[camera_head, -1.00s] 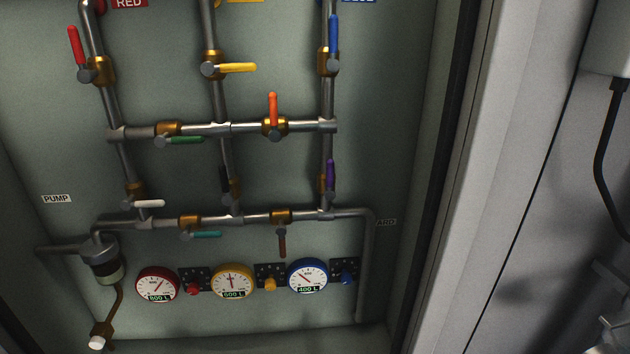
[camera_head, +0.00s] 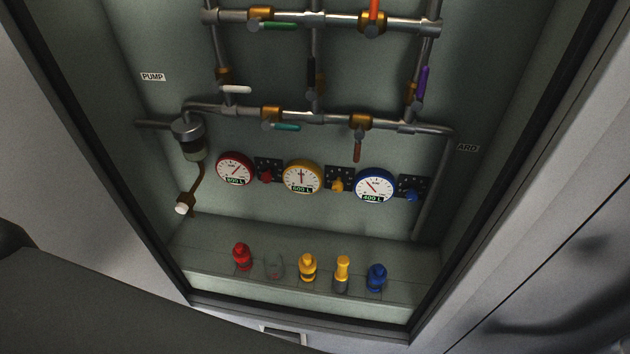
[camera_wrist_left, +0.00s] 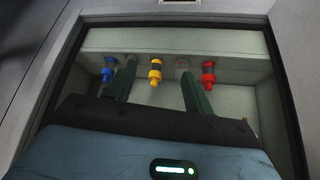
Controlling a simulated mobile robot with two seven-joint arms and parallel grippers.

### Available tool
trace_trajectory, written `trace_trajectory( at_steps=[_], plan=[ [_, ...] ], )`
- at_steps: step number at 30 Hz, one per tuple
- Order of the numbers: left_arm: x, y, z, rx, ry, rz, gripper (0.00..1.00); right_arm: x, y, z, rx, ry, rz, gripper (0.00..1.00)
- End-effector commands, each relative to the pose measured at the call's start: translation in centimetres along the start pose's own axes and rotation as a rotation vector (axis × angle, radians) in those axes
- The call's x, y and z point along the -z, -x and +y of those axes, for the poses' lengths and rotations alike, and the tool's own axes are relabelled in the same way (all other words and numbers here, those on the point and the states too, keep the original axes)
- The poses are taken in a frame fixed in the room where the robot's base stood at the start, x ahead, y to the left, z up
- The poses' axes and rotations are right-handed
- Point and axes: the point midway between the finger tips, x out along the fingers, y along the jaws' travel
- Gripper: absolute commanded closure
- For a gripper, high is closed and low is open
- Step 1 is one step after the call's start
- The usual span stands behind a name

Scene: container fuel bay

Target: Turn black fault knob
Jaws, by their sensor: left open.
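A black valve handle (camera_head: 311,72) stands upright on the middle vertical pipe in the head view. It is the only clearly black handle on the pipes, and I cannot tell whether it is the fault knob. My left gripper (camera_wrist_left: 158,68) shows in the left wrist view with its two dark fingers spread apart and nothing between them. It faces the shelf of coloured pieces, with the yellow piece (camera_wrist_left: 155,72) seen between the fingers beyond them. My left gripper is not visible in the head view. My right gripper is in neither view.
Above are red (camera_head: 235,168), yellow (camera_head: 302,176) and blue (camera_head: 375,185) gauges with small knobs. The cabinet frame (camera_head: 590,75) borders the bay.

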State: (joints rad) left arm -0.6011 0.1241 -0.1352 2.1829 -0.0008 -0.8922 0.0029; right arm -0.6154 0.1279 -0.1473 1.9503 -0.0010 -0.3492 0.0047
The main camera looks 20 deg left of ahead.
Motion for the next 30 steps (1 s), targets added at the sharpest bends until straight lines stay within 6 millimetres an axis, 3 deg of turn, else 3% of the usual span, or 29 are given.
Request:
trace_trajectory(
  at_steps=[3, 9, 30],
  plan=[
    [-0.4, -1.8, 0.3, -0.006, -0.001, 0.105, 0.48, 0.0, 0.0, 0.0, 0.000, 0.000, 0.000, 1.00],
    [-0.6, -3.2, 0.6, -0.013, -0.002, 0.244, 0.48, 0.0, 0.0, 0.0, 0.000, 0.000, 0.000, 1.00],
    [-0.7, -3.4, 0.7, -0.015, -0.002, 0.296, 0.48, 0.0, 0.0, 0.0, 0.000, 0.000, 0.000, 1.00]
  ],
)
